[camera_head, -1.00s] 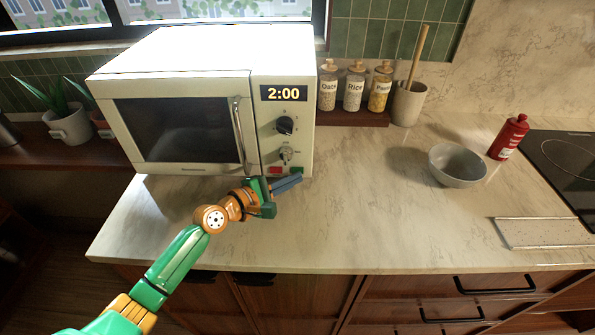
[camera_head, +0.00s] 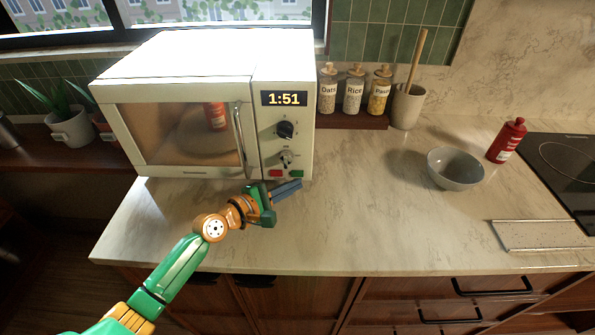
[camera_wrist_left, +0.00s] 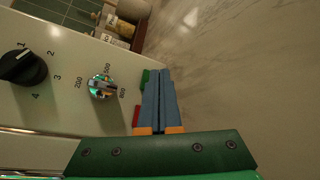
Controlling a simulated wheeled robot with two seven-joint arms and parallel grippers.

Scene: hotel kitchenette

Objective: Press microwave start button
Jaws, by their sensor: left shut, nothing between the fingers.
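The white microwave (camera_head: 180,62) stands at the back left of the counter with its door shut. Its display (camera_head: 284,99) reads 1:51, and its window (camera_head: 185,135) is lit, with a red shape visible in it. A green button (camera_head: 297,174) and a red button (camera_head: 275,173) sit low on its panel below two knobs. My left gripper (camera_head: 299,184) is shut and empty, its fingertips just in front of and below the green button. In the left wrist view the fingers (camera_wrist_left: 160,98) lie close beside the green button (camera_wrist_left: 145,79); I cannot tell whether they touch. My right gripper is not in view.
Jars (camera_head: 354,89) and a utensil crock (camera_head: 407,105) stand right of the microwave. A grey bowl (camera_head: 455,169), a red bottle (camera_head: 507,140) and a dark cooktop (camera_head: 560,165) are at the right. The counter (camera_head: 350,220) before the microwave is clear.

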